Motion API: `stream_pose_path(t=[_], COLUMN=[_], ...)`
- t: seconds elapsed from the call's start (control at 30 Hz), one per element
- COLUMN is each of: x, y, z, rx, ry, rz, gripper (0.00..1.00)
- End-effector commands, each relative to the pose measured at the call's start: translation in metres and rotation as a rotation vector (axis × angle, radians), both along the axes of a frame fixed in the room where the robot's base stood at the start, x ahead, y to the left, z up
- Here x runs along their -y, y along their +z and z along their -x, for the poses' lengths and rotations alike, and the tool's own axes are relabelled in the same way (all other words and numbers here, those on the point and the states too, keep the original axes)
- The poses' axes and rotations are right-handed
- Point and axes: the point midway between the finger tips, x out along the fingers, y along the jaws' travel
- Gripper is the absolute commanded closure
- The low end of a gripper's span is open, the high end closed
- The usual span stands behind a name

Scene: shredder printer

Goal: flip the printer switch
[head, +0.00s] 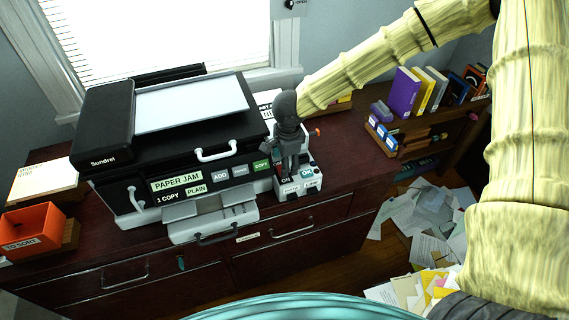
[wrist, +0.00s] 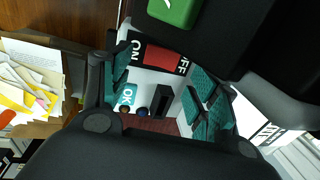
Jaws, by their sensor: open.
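The black printer (head: 165,145), with a "PAPER JAM" display, stands on the dark cabinet top. A small white switch box (head: 296,187) stands against its right side, labelled "ON" and "OK". In the wrist view, the red and black switch (wrist: 159,57) lies between the labels "ON" and "OFF"; I cannot tell which way it is set. My gripper (head: 291,163) points down over the box and hides part of it. In the wrist view my gripper (wrist: 160,76) is open, its teal-padded fingers on either side of the switch area, with nothing held. Contact is unclear.
A green printer button (wrist: 175,10) and the black printer body lie close to the fingers. An orange "TO SORT" tray (head: 33,232) is at the far left. Books (head: 404,92) and supplies stand on the right. Papers (head: 425,210) litter the floor.

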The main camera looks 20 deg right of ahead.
Motion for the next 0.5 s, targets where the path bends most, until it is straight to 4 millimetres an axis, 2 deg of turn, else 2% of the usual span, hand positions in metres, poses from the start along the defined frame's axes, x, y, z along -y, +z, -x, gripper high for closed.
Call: stream_pose_path(t=[0.2, 0.5], x=[-0.001, -0.001], y=[-0.019, -0.028], z=[-0.003, -0.004], rx=[-0.002, 0.000], ry=[0.000, 0.001], rz=[-0.001, -0.001], gripper=[0.39, 0.39])
